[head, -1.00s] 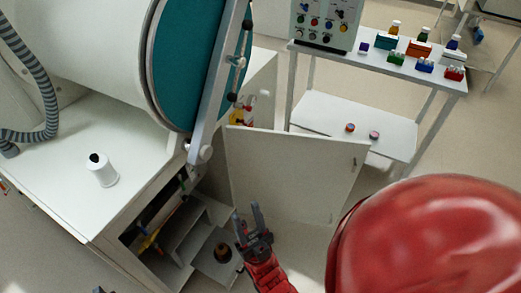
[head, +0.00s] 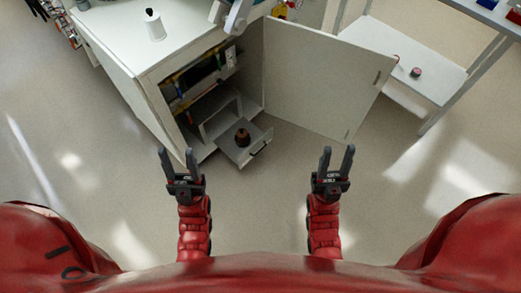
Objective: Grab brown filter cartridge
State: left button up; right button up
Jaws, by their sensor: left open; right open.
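The brown filter cartridge (head: 242,137) stands in a pulled-out drawer (head: 229,148) at the bottom of the white cabinet. It looks like a small dark brown cylinder with a narrower top. My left gripper (head: 176,158) is open and empty, to the left of the drawer and nearer to me. My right gripper (head: 338,160) is open and empty, to the right of the drawer and below the open cabinet door. Neither gripper touches the cartridge.
The cabinet door (head: 318,78) stands open to the right of the drawer. A white bottle with a black top (head: 154,25) is on the cabinet top (head: 110,40). A shelf rack (head: 430,65) stands at the right. The floor (head: 260,215) in front is clear.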

aim_at(242, 134)
jog(key=i+l+u, duration=0.15)
jog(key=i, duration=0.3)
jog(key=i+u, duration=0.15)
jog(key=i, duration=0.3)
